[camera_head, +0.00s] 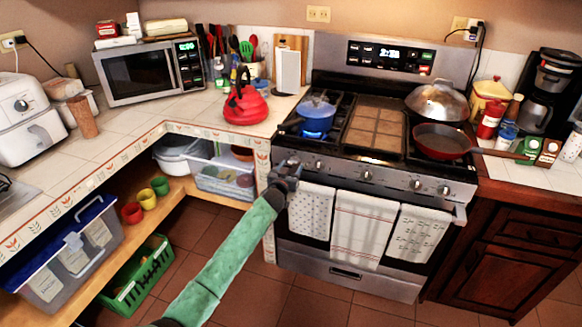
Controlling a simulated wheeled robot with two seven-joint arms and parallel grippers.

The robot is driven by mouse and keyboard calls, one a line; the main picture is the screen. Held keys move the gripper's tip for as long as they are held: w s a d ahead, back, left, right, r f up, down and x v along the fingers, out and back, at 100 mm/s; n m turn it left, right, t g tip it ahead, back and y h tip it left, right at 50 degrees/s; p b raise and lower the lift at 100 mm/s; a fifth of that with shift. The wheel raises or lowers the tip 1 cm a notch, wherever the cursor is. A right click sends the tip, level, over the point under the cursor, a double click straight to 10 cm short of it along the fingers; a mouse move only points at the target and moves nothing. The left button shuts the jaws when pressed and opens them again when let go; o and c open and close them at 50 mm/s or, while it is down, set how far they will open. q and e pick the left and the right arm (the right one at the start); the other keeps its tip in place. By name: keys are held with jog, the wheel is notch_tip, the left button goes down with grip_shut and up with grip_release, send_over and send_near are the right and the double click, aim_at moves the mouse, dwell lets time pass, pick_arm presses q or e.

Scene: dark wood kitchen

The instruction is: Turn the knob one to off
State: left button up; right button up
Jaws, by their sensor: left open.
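The stove (345,274) stands at the centre right, with a row of knobs along its front panel. One knob (320,165) is just right of my left gripper; another knob (367,175) and further ones follow to the right. A blue flame (315,135) burns under the blue pan (317,110) on the left front burner. My left gripper (289,166) is open at the left end of the panel, in front of the stove's left edge. It hides that part of the panel, and I cannot tell whether it touches a knob. My right gripper is out of view.
Towels (358,230) hang from the oven handle below the knobs. A red pan (440,142) and a domed lid (437,101) are on the right burners. A red kettle (246,102) stands on the left counter.

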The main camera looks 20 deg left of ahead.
pick_arm(q)
jog(key=shift+w, duration=0.3)
jog(key=c, duration=1)
